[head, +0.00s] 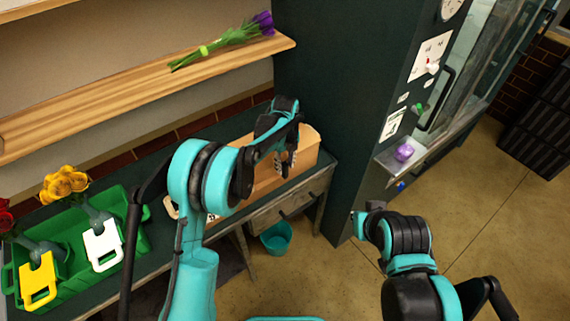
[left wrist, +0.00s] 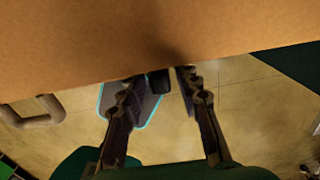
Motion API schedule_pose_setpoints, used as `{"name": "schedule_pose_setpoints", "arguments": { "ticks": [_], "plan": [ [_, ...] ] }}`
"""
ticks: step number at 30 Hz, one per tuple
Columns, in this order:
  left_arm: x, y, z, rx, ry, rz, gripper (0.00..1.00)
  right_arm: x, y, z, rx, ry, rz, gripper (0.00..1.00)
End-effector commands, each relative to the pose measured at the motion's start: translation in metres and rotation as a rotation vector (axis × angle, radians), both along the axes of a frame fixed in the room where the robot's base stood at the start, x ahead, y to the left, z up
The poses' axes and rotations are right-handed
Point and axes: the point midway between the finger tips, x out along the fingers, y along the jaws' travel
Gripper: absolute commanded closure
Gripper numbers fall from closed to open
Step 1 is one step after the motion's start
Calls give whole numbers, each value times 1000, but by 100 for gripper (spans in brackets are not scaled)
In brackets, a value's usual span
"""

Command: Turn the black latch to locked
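The black latch is hard to make out. A small black piece (left wrist: 159,82) at the lower edge of a tan wooden surface (left wrist: 160,35) in the left wrist view looks like it. My left gripper (head: 285,164) is over the front of the wooden box (head: 308,151) on the bench in the head view. In the left wrist view its fingers (left wrist: 162,88) are apart, either side of the black piece, with a gap on the right. Whether the left finger touches it I cannot tell. The latch's turn position is not readable.
A green tray (head: 140,250) with vases and yellow and white tags stands at the left of the bench. A drawer (head: 290,207) and a teal bucket (head: 277,238) are below the box. A dark cabinet (head: 335,110) rises to the right. Purple flowers (head: 225,43) lie on the shelf.

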Motion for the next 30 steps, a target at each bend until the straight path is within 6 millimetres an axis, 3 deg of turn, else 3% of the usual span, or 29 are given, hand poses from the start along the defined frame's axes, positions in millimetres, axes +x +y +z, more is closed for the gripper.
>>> {"name": "schedule_pose_setpoints", "arguments": {
  "ticks": [1, 3, 16, 30],
  "plan": [
    [0, 0, 0, 0, 0, 0, 87, 0, 0, 0, 0, 0, 0, 100],
    [0, 0, 0, 0, 0, 0, 100, 0, 0, 0, 0, 0, 0, 100],
    [-2, 3, 0, -48, -35, 2, 100, 0, 0, -4, 0, 0, 0, 100],
    [-9, 13, -5, -313, -229, 4, 100, 0, 0, -28, 0, 0, 0, 100]
  ]
}}
